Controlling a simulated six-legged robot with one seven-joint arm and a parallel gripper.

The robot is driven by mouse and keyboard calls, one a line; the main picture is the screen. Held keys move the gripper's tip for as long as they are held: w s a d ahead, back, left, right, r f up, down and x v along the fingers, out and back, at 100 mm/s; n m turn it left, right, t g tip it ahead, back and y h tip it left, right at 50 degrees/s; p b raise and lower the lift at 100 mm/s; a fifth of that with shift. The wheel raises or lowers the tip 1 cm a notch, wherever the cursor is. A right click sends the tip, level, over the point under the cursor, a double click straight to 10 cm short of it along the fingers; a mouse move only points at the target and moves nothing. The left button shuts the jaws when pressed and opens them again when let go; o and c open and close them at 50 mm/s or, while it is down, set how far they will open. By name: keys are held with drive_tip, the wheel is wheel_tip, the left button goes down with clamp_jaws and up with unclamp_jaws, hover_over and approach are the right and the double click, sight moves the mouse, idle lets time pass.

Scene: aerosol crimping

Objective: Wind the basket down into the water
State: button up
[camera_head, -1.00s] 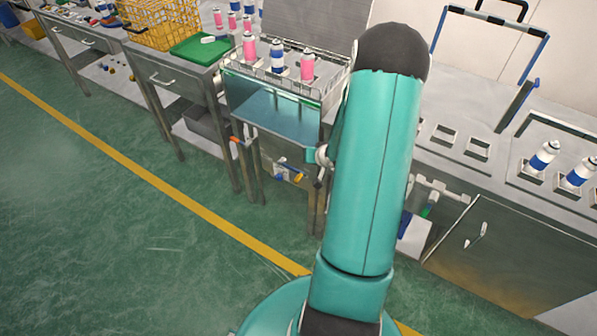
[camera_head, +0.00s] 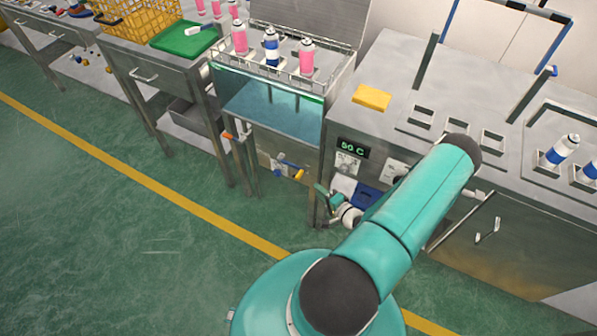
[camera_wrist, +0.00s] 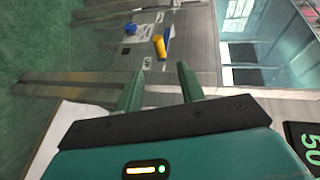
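The wire basket (camera_head: 284,84) sits at the top of the glass-fronted tank, above the blue water (camera_head: 285,122). It holds upright spray cans, pink (camera_head: 239,38) and blue-and-white (camera_head: 271,47). An orange-ended handle (camera_head: 227,135) sticks out at the tank's left front. My gripper (camera_head: 322,204) is low in front of the bench, right of the tank, apart from that handle. In the wrist view my gripper (camera_wrist: 157,72) has its two green fingers apart with nothing between them. The tank glass (camera_wrist: 285,35) shows at upper right there.
Yellow and blue levers (camera_head: 290,170) are below the tank; the yellow one (camera_wrist: 159,46) also shows in the wrist view. A temperature display (camera_head: 353,148), yellow sponge (camera_head: 372,97) and socketed bench stand right. A yellow crate (camera_head: 140,20) and green board (camera_head: 185,40) stand left. The floor in front is clear.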

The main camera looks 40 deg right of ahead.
sight(299, 174)
drive_tip(key=x, duration=1.3)
drive_tip(key=shift+d, duration=0.1)
clamp_jaws()
